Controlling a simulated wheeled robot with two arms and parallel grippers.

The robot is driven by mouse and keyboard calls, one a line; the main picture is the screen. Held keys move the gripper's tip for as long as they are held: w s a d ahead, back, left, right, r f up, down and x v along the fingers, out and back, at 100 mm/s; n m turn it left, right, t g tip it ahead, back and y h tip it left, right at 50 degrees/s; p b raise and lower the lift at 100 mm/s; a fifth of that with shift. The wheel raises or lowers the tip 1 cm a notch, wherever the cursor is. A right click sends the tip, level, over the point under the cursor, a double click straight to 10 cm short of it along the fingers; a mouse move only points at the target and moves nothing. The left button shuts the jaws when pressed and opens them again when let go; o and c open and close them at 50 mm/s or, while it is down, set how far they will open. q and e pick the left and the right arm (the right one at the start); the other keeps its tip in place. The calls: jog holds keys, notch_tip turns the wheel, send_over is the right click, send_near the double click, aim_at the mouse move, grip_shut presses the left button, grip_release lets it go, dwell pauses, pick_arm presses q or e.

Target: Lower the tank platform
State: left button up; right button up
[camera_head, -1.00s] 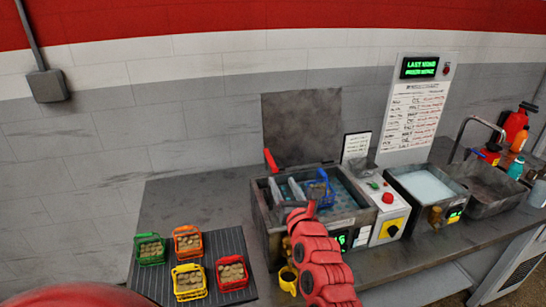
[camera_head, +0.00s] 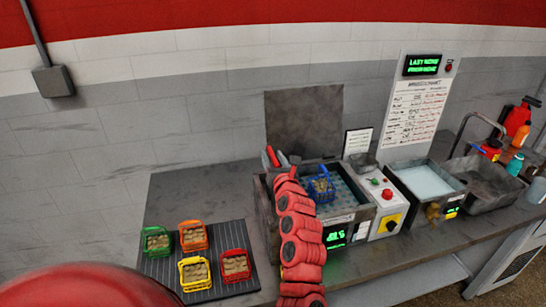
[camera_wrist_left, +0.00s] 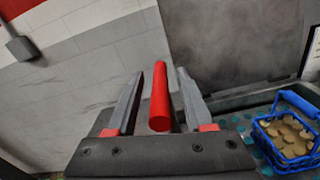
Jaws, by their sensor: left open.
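A red lever handle (camera_head: 271,156) stands up at the left rear of the tank (camera_head: 345,218). In the left wrist view the red handle (camera_wrist_left: 159,95) lies between the two fingers of my left gripper (camera_wrist_left: 158,76), with gaps on both sides. The left gripper (camera_head: 277,158) is open around the handle. In the tank the perforated blue-grey platform (camera_head: 345,185) bears a blue basket (camera_head: 321,188) of tan pieces. The basket (camera_wrist_left: 290,135) also shows in the wrist view. My left arm hides the tank's left part. My right gripper is not in view.
The raised lid (camera_head: 304,120) stands behind the tank. A control box (camera_head: 378,195) with red and green buttons and a second basin (camera_head: 425,182) are to the right. A ribbed mat (camera_head: 222,285) with several filled baskets lies left. The counter behind the mat is clear.

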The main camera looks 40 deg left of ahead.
pick_arm(q)
jog(key=shift+c, duration=0.2)
grip_shut()
dwell(0.8)
jog(key=shift+f, duration=0.1)
